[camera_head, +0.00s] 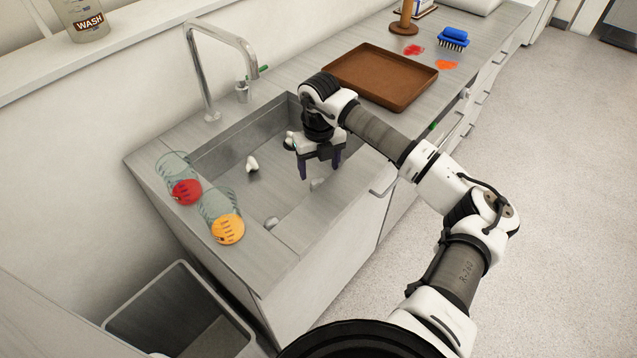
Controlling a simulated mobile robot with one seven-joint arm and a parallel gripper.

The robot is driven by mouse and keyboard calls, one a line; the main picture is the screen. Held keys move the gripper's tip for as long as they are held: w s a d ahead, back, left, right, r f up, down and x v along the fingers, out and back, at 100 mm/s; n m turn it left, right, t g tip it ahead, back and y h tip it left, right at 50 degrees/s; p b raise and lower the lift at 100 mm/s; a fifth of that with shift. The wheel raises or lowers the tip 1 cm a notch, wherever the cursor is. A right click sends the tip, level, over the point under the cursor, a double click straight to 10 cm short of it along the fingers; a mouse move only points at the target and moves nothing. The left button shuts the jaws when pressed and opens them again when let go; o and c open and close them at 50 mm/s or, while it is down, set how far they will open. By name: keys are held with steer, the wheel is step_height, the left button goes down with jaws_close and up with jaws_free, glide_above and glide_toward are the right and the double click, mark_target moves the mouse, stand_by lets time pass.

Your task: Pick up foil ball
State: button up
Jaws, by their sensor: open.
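My gripper (320,173) is open over the sink basin (222,154), fingers pointing down. A small grey-white lump (316,184) lies in the basin just below and between the fingertips. It looks apart from them. A white crumpled piece (252,163) lies toward the back left. One more pale piece (289,138) is partly hidden behind my gripper. They are too small to tell which is the foil ball.
A tall faucet (205,70) stands behind the basin. Two clear tumblers, with a red lid (186,192) and an orange lid (228,229), lie on the left counter. A brown tray (370,62), blue brush (453,38) and red and orange stains are right. A grey bin (160,290) stands below.

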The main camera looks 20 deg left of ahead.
mark_target(319, 182)
steer(key=shift+s+f+p, duration=0.1)
steer(key=shift+f+p, duration=1.4)
steer(key=shift+f, duration=1.7)
steer(key=c, duration=1.1)
steer(key=shift+o, duration=0.2)
